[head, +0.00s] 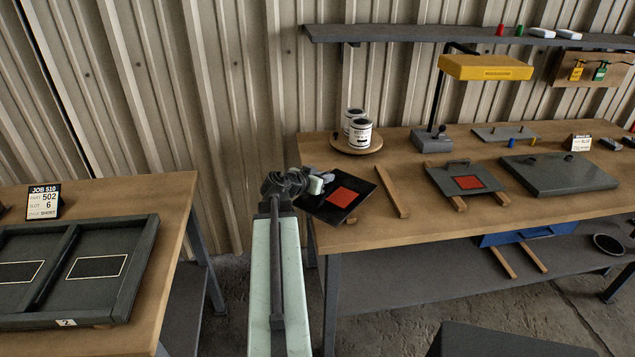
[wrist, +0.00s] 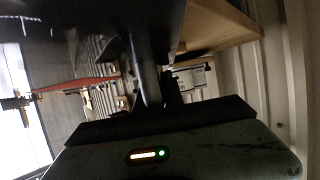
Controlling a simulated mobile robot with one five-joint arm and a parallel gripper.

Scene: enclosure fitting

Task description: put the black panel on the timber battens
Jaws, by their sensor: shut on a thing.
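The black panel (head: 325,208) has a red-orange square on its face. It is at the left end of the right-hand bench in the head view, partly past the bench's edge. My gripper (head: 316,183) is shut on it at its left side and hides part of that edge. A bare timber batten (head: 393,193) lies on the bench just right of the panel. In the wrist view, dark shapes fill the middle and the panel is not clearly made out.
Two paint tins (head: 357,133) stand on a round board behind the panel. To the right, a grey panel with a red square (head: 465,177) lies on battens, beside a dark slab (head: 558,175) and a yellow lamp (head: 485,68). A left bench holds a divided tray (head: 147,235).

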